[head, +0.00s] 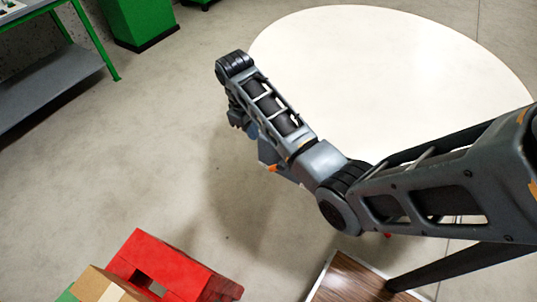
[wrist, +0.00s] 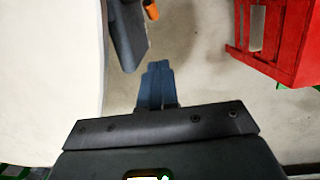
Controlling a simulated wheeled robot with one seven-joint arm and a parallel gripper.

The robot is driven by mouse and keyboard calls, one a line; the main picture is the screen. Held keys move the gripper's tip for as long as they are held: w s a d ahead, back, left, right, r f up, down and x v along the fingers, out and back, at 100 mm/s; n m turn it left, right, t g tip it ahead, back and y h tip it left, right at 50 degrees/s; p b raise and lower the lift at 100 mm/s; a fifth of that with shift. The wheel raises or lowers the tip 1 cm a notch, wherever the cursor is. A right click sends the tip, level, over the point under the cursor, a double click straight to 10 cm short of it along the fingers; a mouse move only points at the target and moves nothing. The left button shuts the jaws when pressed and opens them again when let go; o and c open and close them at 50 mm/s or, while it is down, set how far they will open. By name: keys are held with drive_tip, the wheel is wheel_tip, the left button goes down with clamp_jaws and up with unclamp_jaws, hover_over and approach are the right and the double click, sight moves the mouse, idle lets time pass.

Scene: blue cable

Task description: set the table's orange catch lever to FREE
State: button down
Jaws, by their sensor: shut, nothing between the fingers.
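The white round table (head: 400,70) fills the upper right of the head view; its edge (wrist: 60,80) runs down the left of the wrist view. The orange catch lever (head: 270,167) shows as a small piece beside the table, partly covered by my arm. In the wrist view its orange tip (wrist: 151,9) sits at the top, beside a dark grey part (wrist: 127,35). My gripper (wrist: 157,66) is shut and empty, just outside the table edge and apart from the lever. Lever setting and any FREE marking cannot be read.
A red crate (head: 170,265) stands on the floor at lower left, with a cardboard box (head: 103,285) by it; the crate is also at right in the wrist view (wrist: 285,40). A wood-topped piece (head: 345,282) is at the bottom. Open floor (head: 130,165) lies left of my arm.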

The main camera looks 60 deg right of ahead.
idle(0.3)
hover_over(270, 167)
drive_tip(key=w, duration=0.1)
wheel_tip(270, 167, down, 11)
drive_tip(key=shift+s+a+f+p, duration=0.2)
drive_tip(key=shift+f+p, duration=0.25)
drive_tip(key=shift+f, duration=0.15)
drive_tip(key=shift+d, duration=0.1)
